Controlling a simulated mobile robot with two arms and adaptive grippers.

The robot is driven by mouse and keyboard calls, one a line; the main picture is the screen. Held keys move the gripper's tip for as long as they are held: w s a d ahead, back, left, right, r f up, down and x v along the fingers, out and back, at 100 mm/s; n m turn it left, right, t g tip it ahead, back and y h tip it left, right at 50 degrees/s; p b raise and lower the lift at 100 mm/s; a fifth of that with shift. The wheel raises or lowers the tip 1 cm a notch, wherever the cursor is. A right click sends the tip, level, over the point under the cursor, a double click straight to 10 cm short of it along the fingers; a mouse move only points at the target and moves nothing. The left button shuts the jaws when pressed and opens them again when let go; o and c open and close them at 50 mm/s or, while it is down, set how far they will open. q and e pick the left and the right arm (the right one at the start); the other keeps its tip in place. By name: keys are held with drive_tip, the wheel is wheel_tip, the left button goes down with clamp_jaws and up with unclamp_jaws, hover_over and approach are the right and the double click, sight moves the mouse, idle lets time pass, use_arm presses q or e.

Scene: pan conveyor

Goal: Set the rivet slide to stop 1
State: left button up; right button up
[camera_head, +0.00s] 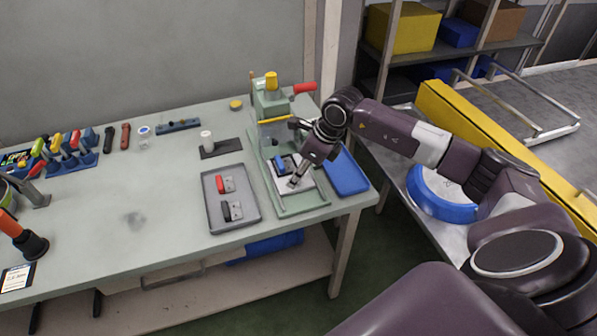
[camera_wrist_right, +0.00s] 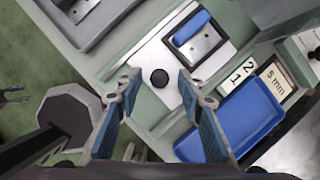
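The rivet slide is a pale metal plate (camera_wrist_right: 146,62) with a round black knob (camera_wrist_right: 159,78), seen in the right wrist view. A holder with a blue-handled part (camera_wrist_right: 192,27) sits at its far end. Number labels 2 (camera_wrist_right: 250,65) and 1 (camera_wrist_right: 236,77) lie to the right of the slide. My right gripper (camera_wrist_right: 157,86) is open, with its two fingers on either side of the knob and gaps visible on both sides. In the head view my right gripper (camera_head: 295,181) reaches down over the slide plate (camera_head: 304,189) on the green press. My left gripper is not in view.
The green press (camera_head: 270,104) has a red handle. A grey tray (camera_head: 211,200) with a red and a black part lies left of it. A blue tray (camera_head: 345,173) lies right, close beside my right gripper. Tools stand at the table's far left.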

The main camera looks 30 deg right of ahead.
drive_tip(key=shift+f, duration=0.1)
clamp_jaws()
drive_tip(key=shift+w, duration=0.1)
idle(0.3)
